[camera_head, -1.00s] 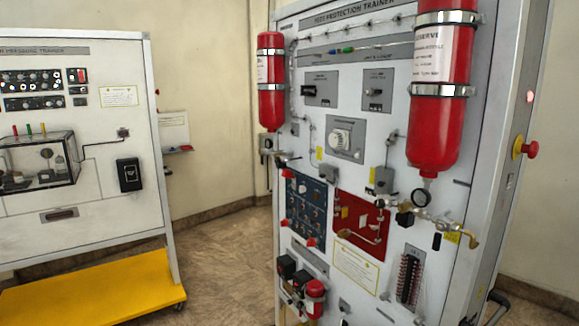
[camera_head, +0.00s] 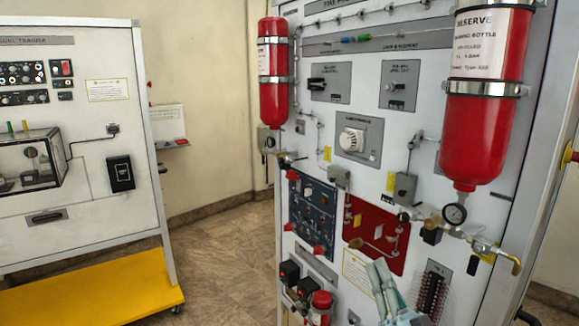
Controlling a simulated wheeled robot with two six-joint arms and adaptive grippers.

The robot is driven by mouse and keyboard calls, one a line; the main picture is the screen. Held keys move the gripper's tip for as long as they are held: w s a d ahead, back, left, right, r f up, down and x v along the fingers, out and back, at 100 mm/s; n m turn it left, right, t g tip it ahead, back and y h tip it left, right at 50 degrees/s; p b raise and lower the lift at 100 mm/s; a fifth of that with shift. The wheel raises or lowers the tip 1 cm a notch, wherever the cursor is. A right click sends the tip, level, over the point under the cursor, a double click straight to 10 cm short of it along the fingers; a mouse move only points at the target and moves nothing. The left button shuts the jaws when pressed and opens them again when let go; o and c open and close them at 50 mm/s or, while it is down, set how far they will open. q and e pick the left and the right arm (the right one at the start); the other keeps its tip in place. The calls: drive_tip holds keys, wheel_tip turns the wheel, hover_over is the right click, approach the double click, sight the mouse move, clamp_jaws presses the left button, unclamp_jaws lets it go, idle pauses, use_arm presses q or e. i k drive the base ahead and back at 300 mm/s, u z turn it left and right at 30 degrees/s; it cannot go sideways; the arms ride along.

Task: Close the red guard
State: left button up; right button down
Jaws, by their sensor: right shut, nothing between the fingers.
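Several small red pieces that look like switch guards show on the trainer, by the dark blue panel (camera_head: 312,212). One red piece (camera_head: 293,175) is at its upper left corner and another red piece (camera_head: 319,251) is at its lower edge. They are too small to tell which is the guard or whether it is open. My right gripper (camera_head: 378,266) rises from the bottom edge, its fingers together and empty. In the picture it overlaps the lower part of the red panel (camera_head: 363,225), right of the blue panel. My left gripper is not in view.
Two red bottles, a large one (camera_head: 485,110) and a smaller one (camera_head: 273,85), hang on the trainer. A gauge (camera_head: 455,215) and brass valve (camera_head: 514,262) stick out at right. A second trainer (camera_head: 75,150) with a yellow base stands left. Floor between is clear.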

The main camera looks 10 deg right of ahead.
sight(291, 175)
drive_tip(key=i, duration=1.6)
